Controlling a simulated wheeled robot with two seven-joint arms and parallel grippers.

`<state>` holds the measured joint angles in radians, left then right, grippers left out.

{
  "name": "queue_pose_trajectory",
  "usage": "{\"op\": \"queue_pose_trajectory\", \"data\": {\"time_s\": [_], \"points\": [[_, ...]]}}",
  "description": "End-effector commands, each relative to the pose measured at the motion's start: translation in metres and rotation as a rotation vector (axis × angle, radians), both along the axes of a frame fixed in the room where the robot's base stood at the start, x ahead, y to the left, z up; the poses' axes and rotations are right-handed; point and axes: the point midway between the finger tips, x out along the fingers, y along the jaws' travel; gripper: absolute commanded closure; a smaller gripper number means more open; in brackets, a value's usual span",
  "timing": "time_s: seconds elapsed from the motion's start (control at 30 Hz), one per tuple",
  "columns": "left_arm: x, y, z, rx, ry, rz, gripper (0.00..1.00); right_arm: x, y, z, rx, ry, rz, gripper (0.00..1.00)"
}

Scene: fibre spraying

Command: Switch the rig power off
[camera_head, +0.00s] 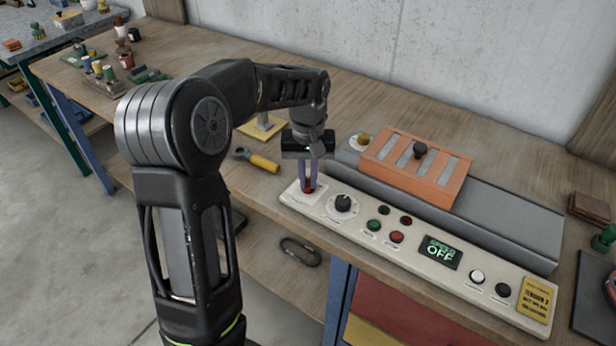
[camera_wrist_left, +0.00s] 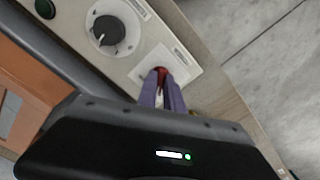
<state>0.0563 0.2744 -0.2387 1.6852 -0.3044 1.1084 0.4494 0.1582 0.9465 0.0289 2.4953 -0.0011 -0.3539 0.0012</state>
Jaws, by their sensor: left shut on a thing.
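The control panel (camera_head: 370,225) is a long cream strip along the front of the bench. At its left end a red switch (camera_head: 309,190) sits on a white plate, taken here as the rig power switch. My left gripper (camera_head: 307,184) points down over that plate, its purple fingers shut on the red switch. In the left wrist view the fingers (camera_wrist_left: 162,90) close around the red part (camera_wrist_left: 160,73), which they mostly hide. The switch's position cannot be told. A display (camera_head: 440,251) reads "SPEED OFF" in green. My right gripper is not in view.
A black dial (camera_head: 343,204) sits just right of the switch, with green and red buttons (camera_head: 397,237) beyond. Behind the panel is a grey rig with an orange slotted block (camera_head: 415,168). A yellow-handled tool (camera_head: 262,162) lies to the left.

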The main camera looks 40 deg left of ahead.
Motion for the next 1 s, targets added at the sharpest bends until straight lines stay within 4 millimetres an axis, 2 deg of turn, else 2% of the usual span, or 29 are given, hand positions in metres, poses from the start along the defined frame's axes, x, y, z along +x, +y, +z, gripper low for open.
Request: {"op": "queue_pose_trajectory", "data": {"time_s": [0.57,0.6,0.8,1.0], "points": [[0.0007,0.0002,0.0006,0.0,-0.002,0.043,1.0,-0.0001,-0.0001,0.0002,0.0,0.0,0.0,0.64],[0.0008,0.0003,0.0006,0.001,-0.003,0.043,0.86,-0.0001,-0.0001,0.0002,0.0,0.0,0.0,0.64],[0.0004,0.0001,0.0003,0.0,-0.001,0.042,0.7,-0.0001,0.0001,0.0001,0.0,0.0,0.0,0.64],[0.0002,0.0,0.0001,0.0,-0.001,0.041,0.67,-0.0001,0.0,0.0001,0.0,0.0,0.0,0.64]]}}
